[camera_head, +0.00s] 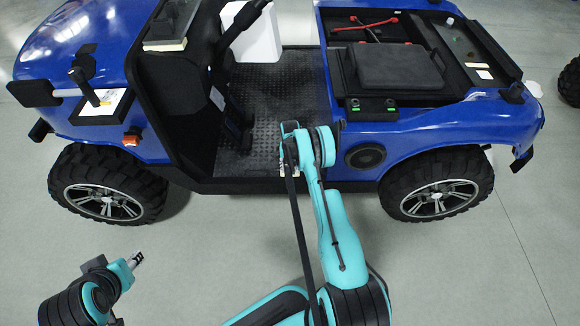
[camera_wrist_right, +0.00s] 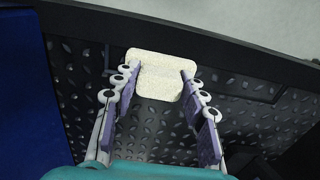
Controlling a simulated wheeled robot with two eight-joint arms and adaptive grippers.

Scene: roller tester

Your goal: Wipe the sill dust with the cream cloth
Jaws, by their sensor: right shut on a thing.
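The cream cloth (camera_wrist_right: 160,62) is a small folded pad. In the right wrist view it sits between the fingertips of my right gripper (camera_wrist_right: 160,82), which is shut on it. It lies over the inner side of the black sill (camera_wrist_right: 235,48), at the edge of the ribbed floor; whether it presses on the sill I cannot tell. In the head view the sill (camera_head: 235,187) runs along the vehicle's open doorway, and my arm hides most of the right gripper and cloth. No dust can be made out. My left gripper (camera_head: 136,259) is low at the left, away from the vehicle; its finger opening is unclear.
The blue vehicle (camera_head: 420,127) spans the back, with a front wheel (camera_head: 110,188) and rear wheel (camera_head: 437,186) beside the doorway. A black seat or panel (camera_head: 165,100) stands left of the patterned floor (camera_head: 285,90). The grey ground (camera_head: 210,250) before the vehicle is clear.

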